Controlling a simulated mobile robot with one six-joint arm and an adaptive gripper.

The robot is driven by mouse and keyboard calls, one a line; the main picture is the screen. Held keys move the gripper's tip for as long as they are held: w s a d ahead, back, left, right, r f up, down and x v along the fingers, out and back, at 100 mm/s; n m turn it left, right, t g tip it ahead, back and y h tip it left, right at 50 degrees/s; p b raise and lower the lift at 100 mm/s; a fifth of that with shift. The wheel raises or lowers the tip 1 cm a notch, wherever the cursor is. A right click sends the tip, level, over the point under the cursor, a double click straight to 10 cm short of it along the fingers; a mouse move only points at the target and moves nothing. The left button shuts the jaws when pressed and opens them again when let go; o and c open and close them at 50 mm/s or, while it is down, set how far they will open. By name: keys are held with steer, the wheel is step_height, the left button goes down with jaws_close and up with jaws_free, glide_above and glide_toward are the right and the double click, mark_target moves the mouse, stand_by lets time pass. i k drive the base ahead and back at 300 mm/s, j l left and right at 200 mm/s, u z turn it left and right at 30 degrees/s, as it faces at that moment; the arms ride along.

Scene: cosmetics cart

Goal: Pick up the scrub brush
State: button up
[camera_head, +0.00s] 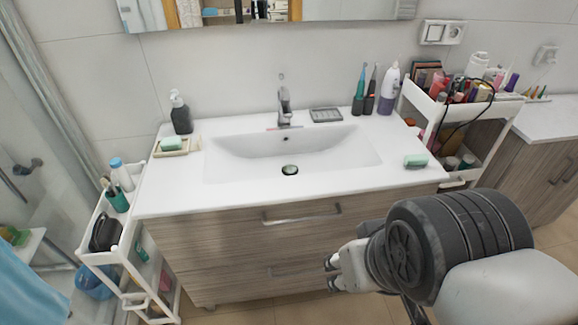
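A small teal block with a pale underside (415,161) lies on the white countertop near its right front edge. It looks like the scrub brush, but it is too small to be sure. My gripper (331,273) is in front of the wooden cabinet, below the counter's front edge and lower left of the teal block. Its two dark fingertips point left and stand apart, with nothing seen between them. It is clear of the block.
The white sink (240,158) fills the middle of the counter, with a faucet (284,103) behind. A soap dish (184,151) and dark dispenser (181,115) stand left. Electric toothbrushes (369,95) and a white bottle (388,90) stand back right. Loaded carts flank the cabinet.

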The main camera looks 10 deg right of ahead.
mark_target(419, 161)
steer(key=i+l+u, duration=0.2)
steer(key=i+l, duration=0.15)
steer(key=l, duration=0.25)
steer(key=i+l, duration=0.15)
steer(key=l, duration=0.15)
steer(key=i+l+u, duration=0.25)
steer(key=l, duration=0.4)
steer(key=i, duration=0.05)
